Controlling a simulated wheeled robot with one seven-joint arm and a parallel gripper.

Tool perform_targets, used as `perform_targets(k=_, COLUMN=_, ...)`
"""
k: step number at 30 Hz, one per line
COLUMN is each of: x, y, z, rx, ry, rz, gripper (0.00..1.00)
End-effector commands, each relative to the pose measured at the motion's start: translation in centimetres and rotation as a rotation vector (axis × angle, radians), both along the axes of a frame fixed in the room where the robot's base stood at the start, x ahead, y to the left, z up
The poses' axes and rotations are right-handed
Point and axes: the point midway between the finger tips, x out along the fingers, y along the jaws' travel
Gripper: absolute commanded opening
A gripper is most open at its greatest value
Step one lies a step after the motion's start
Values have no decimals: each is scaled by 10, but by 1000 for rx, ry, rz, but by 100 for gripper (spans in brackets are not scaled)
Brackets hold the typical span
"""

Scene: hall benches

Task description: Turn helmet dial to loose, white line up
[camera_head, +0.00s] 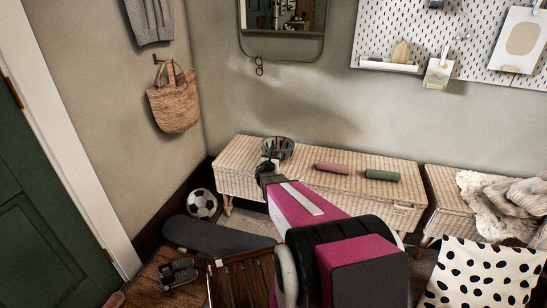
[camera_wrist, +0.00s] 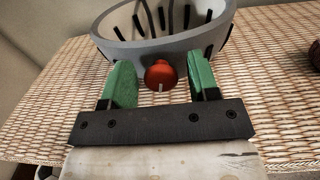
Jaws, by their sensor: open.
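The grey helmet (camera_wrist: 165,46) with dark slots lies with its open side up on the wicker bench; in the head view the helmet (camera_head: 278,148) is at the bench's left part. Its red-orange dial (camera_wrist: 160,73) faces my wrist camera. A short white line shows at the dial's lower edge in the wrist view, pointing down in that picture. My gripper (camera_wrist: 161,72) is open, with one green-padded finger on each side of the dial and a visible gap to each. In the head view my gripper (camera_head: 267,168) is just in front of the helmet.
A pink roll (camera_head: 331,168) and a green roll (camera_head: 382,175) lie on the wicker bench (camera_head: 240,159) to the right of the helmet. A football (camera_head: 202,204) and a dark skateboard (camera_head: 215,233) are on the floor at left. The wall is behind the bench.

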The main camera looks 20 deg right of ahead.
Motion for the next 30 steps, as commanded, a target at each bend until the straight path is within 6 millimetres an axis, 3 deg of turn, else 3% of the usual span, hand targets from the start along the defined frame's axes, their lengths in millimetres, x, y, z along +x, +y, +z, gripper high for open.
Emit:
perform_targets(k=9, x=3, y=-2, z=0, rx=0, ry=0, rz=0, gripper=55)
perform_targets(k=13, x=3, y=-2, z=0, rx=0, ry=0, rz=0, gripper=13)
perform_targets(k=14, x=3, y=-2, z=0, rx=0, ry=0, rz=0, gripper=9)
perform_targets(k=30, x=3, y=-3, z=0, rx=112, ry=-70, rz=0, gripper=9)
